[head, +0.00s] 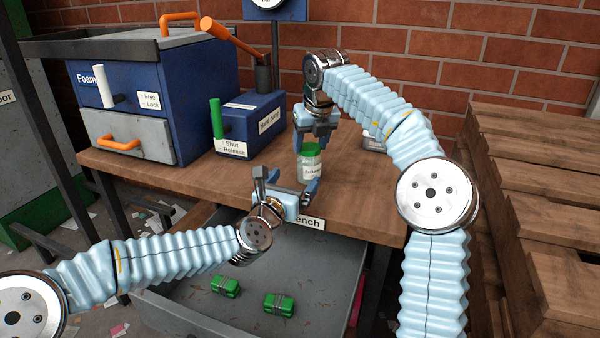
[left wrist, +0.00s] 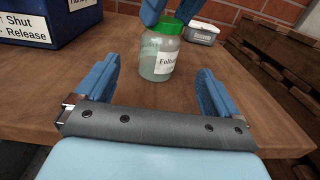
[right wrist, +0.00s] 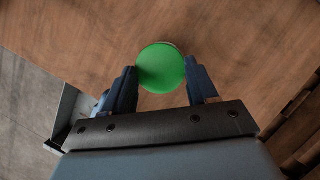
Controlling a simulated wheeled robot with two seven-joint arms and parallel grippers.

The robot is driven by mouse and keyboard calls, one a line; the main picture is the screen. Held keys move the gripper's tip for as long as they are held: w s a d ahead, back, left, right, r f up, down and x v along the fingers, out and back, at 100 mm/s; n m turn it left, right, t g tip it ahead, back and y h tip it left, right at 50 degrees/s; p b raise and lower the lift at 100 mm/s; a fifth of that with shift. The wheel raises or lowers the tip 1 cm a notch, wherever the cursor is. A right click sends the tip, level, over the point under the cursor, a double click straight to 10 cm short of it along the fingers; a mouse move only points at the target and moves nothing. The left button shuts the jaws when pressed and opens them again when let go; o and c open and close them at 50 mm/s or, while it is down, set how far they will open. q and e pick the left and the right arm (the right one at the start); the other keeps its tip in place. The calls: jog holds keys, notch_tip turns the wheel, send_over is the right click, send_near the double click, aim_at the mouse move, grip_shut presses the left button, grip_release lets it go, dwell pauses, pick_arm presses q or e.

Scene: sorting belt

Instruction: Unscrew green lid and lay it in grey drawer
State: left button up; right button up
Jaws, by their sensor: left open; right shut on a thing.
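A glass jar (head: 311,171) with a white label and a green lid (head: 312,150) stands upright on the wooden bench; in the left wrist view the jar (left wrist: 158,60) is beyond my fingers. My right gripper (right wrist: 162,85) points down from above and is shut on the green lid (right wrist: 161,68), one finger each side. The lid sits on the jar. My left gripper (head: 288,186) is open and empty at the bench's front edge, facing the jar, not touching it. A closed grey drawer (head: 112,133) with an orange handle is in the blue cabinet.
An open grey drawer (head: 320,262) under the bench holds green bundles (head: 279,303). A blue box (head: 250,125) with a green lever stands left of the jar. A small pale container (left wrist: 203,32) sits behind it. Wooden pallets (head: 535,190) are stacked at right.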

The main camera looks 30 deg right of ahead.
aim_at(309, 160)
pick_arm(q)
jog(key=x, duration=1.1)
jog(key=shift+f, duration=0.1)
jog(key=shift+c, duration=0.4)
jog(key=c, duration=1.3)
jog(key=shift+c, duration=0.7)
pick_arm(e)
jog(key=o, duration=0.5)
jog(key=shift+c, duration=0.2)
jog(key=c, duration=0.8)
